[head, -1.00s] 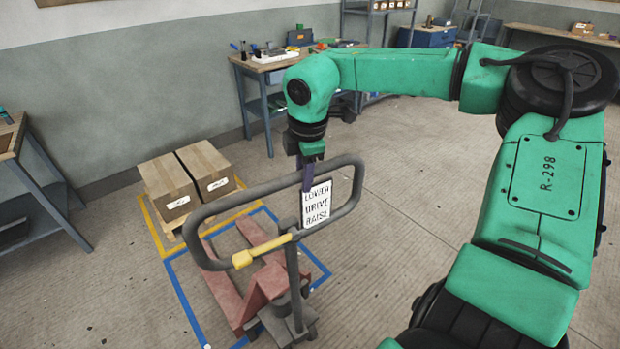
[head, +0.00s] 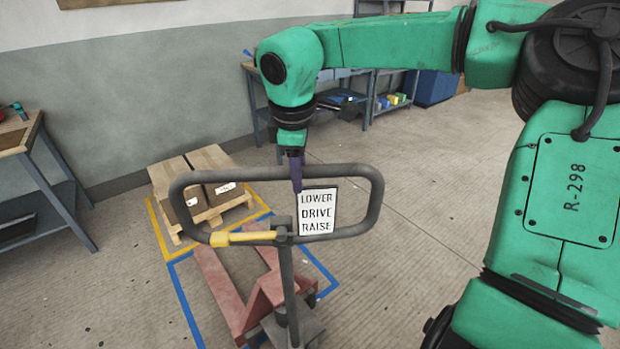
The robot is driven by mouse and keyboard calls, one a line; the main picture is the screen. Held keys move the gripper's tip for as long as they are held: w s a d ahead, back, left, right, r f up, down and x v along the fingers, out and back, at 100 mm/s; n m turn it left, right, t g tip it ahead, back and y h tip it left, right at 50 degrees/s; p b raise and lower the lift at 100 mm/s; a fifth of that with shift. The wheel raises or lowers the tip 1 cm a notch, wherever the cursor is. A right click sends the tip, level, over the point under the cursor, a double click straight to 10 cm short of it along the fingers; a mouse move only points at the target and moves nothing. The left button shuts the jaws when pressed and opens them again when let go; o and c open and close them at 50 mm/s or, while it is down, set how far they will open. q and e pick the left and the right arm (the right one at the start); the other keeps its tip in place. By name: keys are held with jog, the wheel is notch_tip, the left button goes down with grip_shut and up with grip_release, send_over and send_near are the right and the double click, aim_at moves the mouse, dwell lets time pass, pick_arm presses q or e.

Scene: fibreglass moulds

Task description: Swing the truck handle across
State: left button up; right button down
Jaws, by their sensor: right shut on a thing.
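The truck handle is a dark grey loop (head: 364,215) on an upright shaft, facing me and roughly level. A yellow lever (head: 240,237) lies at its lower left. A white sign (head: 318,211) reading LOWER, DRIVE, RAISE sits inside the loop. The red pallet truck (head: 222,287) stands below on the floor. My right gripper (head: 296,182) comes down from above and is shut on the top bar of the handle; the fingertips reach just left of the sign. My left gripper is not in view.
Two cardboard boxes (head: 214,176) sit on a wooden pallet (head: 200,227) inside yellow floor tape, behind the truck. Blue tape (head: 183,305) outlines the truck's spot. Workbenches stand at the left (head: 62,190) and against the back wall. The floor (head: 430,180) at right is clear.

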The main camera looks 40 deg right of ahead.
aim_at(282, 171)
jog(key=shift+w+a+r, duration=0.15)
jog(key=shift+a+r, duration=0.1)
jog(key=shift+a, duration=0.1)
jog(key=shift+w+a+f+m+b, duration=0.15)
jog(key=shift+f+m+b, duration=0.15)
jog(key=shift+m+b, duration=0.3)
jog(key=shift+a+m, duration=0.35)
jog(key=shift+m, duration=0.15)
jog(key=shift+w+a+r+m, duration=0.15)
jog(key=shift+a+r+m, duration=0.15)
jog(key=shift+a+m, duration=0.1)
jog(key=shift+w+a, duration=0.1)
jog(key=shift+a, duration=0.15)
